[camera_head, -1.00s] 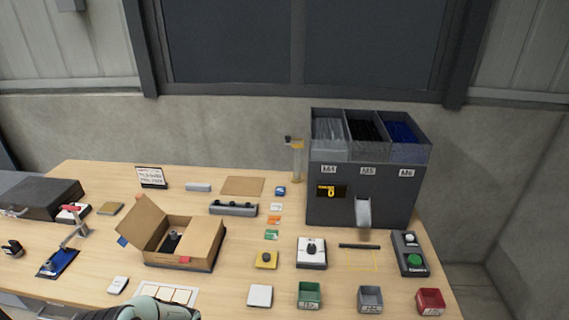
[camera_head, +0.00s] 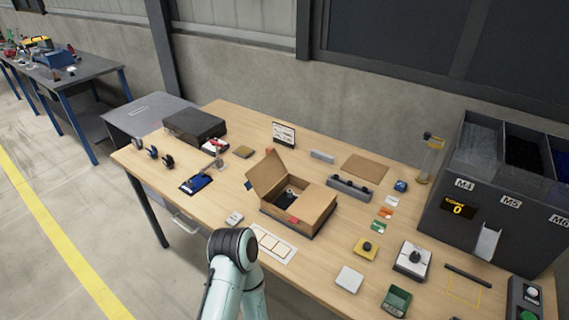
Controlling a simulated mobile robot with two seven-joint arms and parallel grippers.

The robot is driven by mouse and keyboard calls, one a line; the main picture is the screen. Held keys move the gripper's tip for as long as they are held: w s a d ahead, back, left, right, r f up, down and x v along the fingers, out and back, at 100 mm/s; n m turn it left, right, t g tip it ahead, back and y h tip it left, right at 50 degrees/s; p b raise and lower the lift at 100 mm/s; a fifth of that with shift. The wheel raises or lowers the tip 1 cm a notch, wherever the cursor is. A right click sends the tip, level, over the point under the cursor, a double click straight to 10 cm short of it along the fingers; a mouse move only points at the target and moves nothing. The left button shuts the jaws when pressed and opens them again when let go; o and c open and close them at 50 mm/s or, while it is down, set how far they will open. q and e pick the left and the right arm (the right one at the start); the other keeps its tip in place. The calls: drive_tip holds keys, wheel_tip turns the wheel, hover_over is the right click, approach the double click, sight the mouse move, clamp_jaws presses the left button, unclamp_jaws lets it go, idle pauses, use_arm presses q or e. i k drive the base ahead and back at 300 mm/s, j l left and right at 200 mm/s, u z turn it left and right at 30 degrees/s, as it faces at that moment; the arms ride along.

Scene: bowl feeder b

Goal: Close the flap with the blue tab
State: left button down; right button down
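An open cardboard box (camera_head: 312,208) stands near the middle of the wooden table in the head view. One flap (camera_head: 266,172) stands raised on its left side, leaning outward. The blue tab (camera_head: 249,185) shows at the lower left edge of this flap. A red tab (camera_head: 294,220) sits on the front of the box. A dark object (camera_head: 289,197) lies inside, partly hidden by the walls. Part of one arm of mine rises from the bottom edge, in front of the box and apart from it. Neither gripper shows.
A white card with framed panels (camera_head: 272,243) lies just in front of the box. The grey feeder (camera_head: 470,215) stands at the far right. Bare tabletop lies left of the box.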

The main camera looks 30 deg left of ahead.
sight(264, 175)
drive_tip(key=j+z, duration=0.35)
drive_tip(key=k+j+z, duration=0.15)
drive_tip(key=j+z, duration=0.2)
drive_tip(key=k+j+z, duration=0.1)
drive_tip(key=j, duration=0.25)
drive_tip(key=k+j+z, duration=0.2)
drive_tip(key=k+j, duration=0.15)
drive_tip(key=j, duration=0.25)
drive_tip(key=k+j, duration=0.25)
drive_tip(key=j, duration=0.2)
drive_tip(key=k+j, duration=0.25)
drive_tip(key=j, duration=0.25)
drive_tip(key=k+j, duration=0.25)
drive_tip(key=j, duration=0.2)
drive_tip(key=k+j+z, duration=0.1)
drive_tip(key=k+j, duration=0.15)
drive_tip(key=j, duration=0.2)
drive_tip(key=k+j, duration=0.25)
drive_tip(key=j, duration=0.2)
drive_tip(key=k+j, duration=0.25)
drive_tip(key=j, duration=0.2)
